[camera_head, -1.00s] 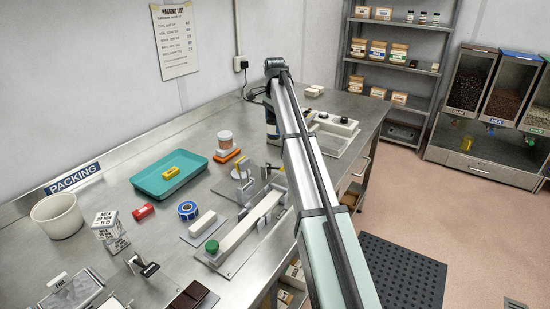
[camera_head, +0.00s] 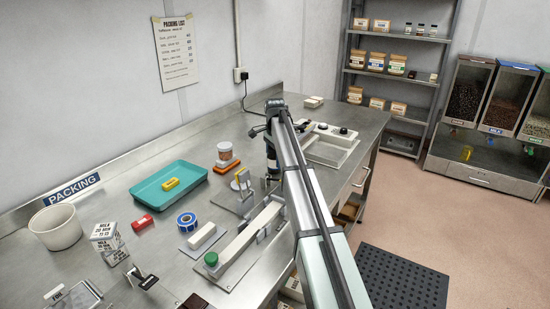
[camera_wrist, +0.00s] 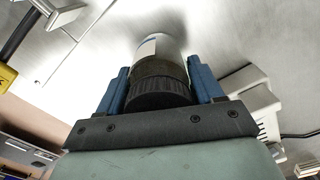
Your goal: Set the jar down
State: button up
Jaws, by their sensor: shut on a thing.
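My gripper (camera_wrist: 160,88) is shut on a small jar (camera_wrist: 160,50), its blue fingers on either side of the jar's black ribbed lid. The jar's body is pale and shiny, and its far end points toward the steel worktop (camera_wrist: 105,65). I cannot tell whether it touches the top.
An orange-based scale (camera_head: 226,167) with a tub (camera_head: 224,151) stands left of my gripper. A teal tray (camera_head: 150,190) lies further left, and a long pale bar fixture (camera_head: 245,235) is nearer. Bare steel lies behind, toward the wall.

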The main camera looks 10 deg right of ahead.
jog(key=shift+f, duration=0.1)
jog(key=o, duration=1.2)
jog(key=shift+o, duration=0.2)
notch_tip(320, 180, up, 12)
jog(key=shift+r, duration=0.15)
